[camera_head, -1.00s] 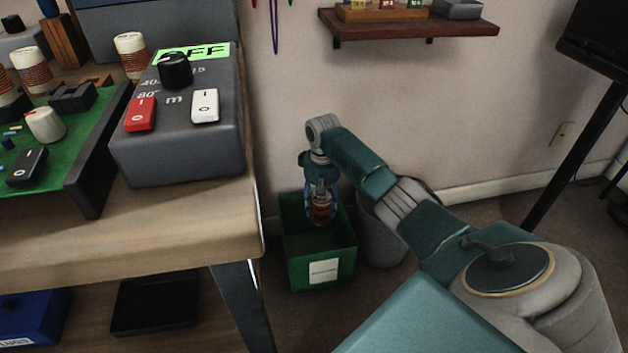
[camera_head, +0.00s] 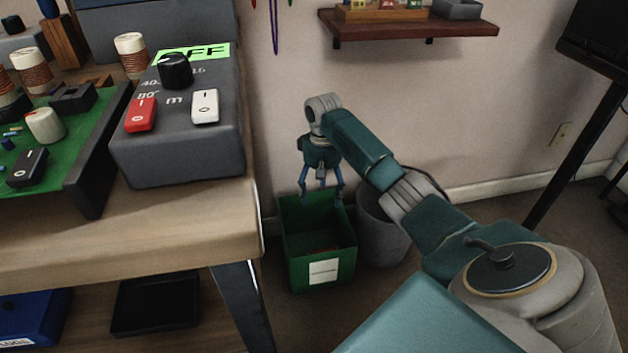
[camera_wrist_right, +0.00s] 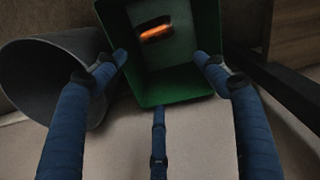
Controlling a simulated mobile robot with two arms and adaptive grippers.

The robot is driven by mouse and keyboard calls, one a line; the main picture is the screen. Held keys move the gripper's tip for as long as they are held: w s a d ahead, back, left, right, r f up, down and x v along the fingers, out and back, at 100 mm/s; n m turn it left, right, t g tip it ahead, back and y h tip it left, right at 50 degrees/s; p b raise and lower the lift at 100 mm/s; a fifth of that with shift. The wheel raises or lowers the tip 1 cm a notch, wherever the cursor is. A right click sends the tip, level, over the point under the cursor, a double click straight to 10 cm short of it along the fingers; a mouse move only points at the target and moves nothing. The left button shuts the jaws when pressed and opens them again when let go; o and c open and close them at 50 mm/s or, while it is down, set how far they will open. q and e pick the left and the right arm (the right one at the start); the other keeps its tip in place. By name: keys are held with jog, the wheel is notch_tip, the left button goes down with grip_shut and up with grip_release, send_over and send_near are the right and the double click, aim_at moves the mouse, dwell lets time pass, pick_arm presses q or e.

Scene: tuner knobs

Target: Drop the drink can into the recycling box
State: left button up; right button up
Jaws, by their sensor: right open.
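The green recycling box (camera_head: 305,271) with a white label stands on the floor beside the workbench. It also shows in the right wrist view (camera_wrist_right: 177,91). The drink can (camera_wrist_right: 157,33), orange-brown with dark ends, lies on its side inside the box in the right wrist view. In the head view only a faint brownish patch shows low inside the box. My right gripper (camera_head: 322,198) is open and empty above the box opening, with its fingers spread apart. My left gripper is not in view.
A grey bin (camera_head: 383,230) stands just right of the box. The wooden workbench (camera_head: 130,235) with the tuner unit (camera_head: 180,140) is at left. A wall shelf (camera_head: 410,27) hangs above, and a dark stand (camera_head: 578,150) is at far right.

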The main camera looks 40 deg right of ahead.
notch_tip(320, 180, up, 7)
jog(key=shift+f, duration=0.3)
dwell(0.4)
